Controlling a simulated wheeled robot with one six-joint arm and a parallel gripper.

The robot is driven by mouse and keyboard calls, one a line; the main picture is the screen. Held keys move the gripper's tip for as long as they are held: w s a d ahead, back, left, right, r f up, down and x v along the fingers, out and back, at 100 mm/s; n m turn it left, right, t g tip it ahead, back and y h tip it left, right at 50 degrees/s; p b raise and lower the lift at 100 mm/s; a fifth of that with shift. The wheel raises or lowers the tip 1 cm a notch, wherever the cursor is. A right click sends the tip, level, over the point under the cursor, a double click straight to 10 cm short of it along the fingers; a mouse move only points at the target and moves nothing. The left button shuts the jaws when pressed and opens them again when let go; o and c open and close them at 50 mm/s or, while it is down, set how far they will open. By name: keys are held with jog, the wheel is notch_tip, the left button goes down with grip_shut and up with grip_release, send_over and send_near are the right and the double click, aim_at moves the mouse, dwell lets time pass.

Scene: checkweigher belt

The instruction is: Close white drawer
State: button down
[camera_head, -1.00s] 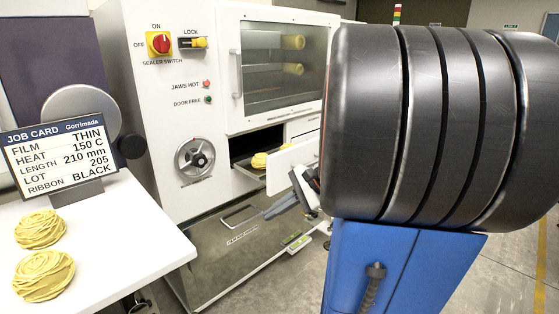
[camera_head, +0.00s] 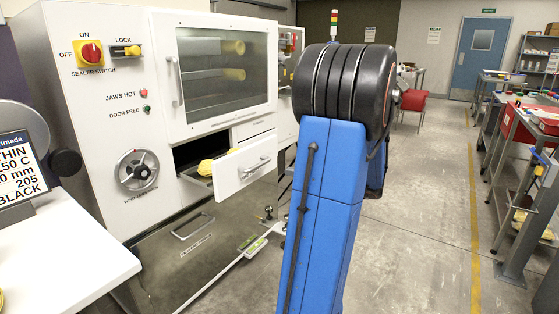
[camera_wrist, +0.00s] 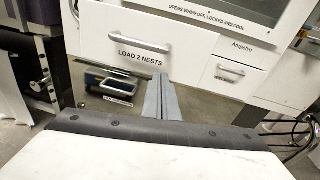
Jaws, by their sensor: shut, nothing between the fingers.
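The white drawer (camera_head: 232,182) stands pulled out of the white machine in the head view, its front carrying a bar handle (camera_head: 257,165). A yellow nest (camera_head: 206,167) shows inside it. In the wrist view the white drawer front (camera_wrist: 105,40) reads "LOAD 2 NESTS" and has a bar handle (camera_wrist: 139,46). My gripper (camera_wrist: 166,76) is shut and empty, its fingers pointing at the lower part of that front, right of the label. Whether the tips touch it I cannot tell. In the head view my gripper is hidden behind my blue and black arm.
A smaller drawer (camera_wrist: 232,72) sits right of the white drawer. A steel lower panel (camera_head: 180,255) with a handle lies below. A white table (camera_head: 60,260) with a job card (camera_head: 20,170) stands at left. The floor (camera_head: 430,220) at right is clear up to the carts.

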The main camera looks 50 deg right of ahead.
jog(key=s+d+m+t+h, duration=0.2)
jog(key=s+d, duration=0.1)
jog(key=d, duration=0.2)
send_near(271, 157)
jog(key=w, duration=0.6)
jog(key=shift+w+a+r, duration=0.25)
jog(key=w, duration=0.7)
jog(key=w+a, duration=0.1)
jog(key=w, duration=1.3)
jog(key=shift+w+a, duration=0.15)
jog(key=shift+a, duration=0.25)
jog(key=shift+w+r, duration=0.15)
jog(key=shift+w, duration=0.1)
jog(key=shift+w+r, duration=0.1)
